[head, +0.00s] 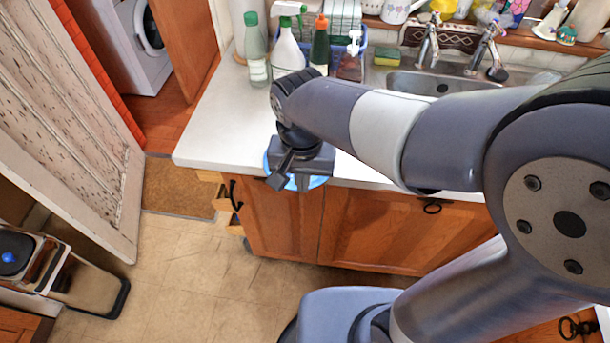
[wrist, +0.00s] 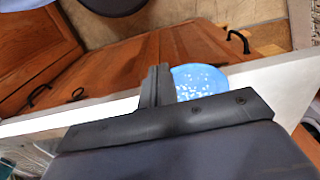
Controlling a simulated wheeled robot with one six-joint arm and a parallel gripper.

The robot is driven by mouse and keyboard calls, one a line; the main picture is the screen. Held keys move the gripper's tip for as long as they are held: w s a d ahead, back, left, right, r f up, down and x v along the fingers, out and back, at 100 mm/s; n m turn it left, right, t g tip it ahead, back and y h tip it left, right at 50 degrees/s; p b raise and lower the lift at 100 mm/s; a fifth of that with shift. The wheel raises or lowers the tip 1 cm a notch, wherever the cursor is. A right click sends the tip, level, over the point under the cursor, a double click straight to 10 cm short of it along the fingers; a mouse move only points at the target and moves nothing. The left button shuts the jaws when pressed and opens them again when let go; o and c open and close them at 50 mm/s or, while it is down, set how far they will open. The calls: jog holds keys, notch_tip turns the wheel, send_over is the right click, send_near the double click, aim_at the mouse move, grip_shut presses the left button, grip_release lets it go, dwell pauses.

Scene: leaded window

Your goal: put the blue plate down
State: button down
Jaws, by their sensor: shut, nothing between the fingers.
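The blue plate (head: 317,182) lies at the front edge of the white counter, and its rim appears to stick out slightly past that edge. In the head view my gripper (head: 291,182) covers most of it. In the wrist view the plate (wrist: 201,81) shows a pale speckled pattern, just right of my fingers. My gripper (wrist: 157,86) is shut with nothing between its fingers, above or beside the plate. I cannot tell whether the fingers touch it.
The counter (head: 215,135) is bare to the left of the plate. Bottles, including a green-topped spray bottle (head: 287,48), stand behind. A sink (head: 440,84) is at the right. Wooden cupboards (head: 375,225) and an open drawer (head: 222,197) are below.

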aim_at(316, 181)
jog(key=w+f+p, duration=0.1)
jog(key=w+f, duration=0.3)
jog(key=f, duration=0.6)
jog(key=shift+d+p, duration=0.15)
jog(key=shift+p, duration=0.15)
jog(key=shift+w, duration=0.1)
jog(key=w, duration=1.1)
jog(key=shift+w+d+r+b, duration=0.1)
jog(key=shift+w+d+b, duration=0.05)
jog(key=shift+d+b, duration=0.2)
jog(key=shift+d, duration=0.1)
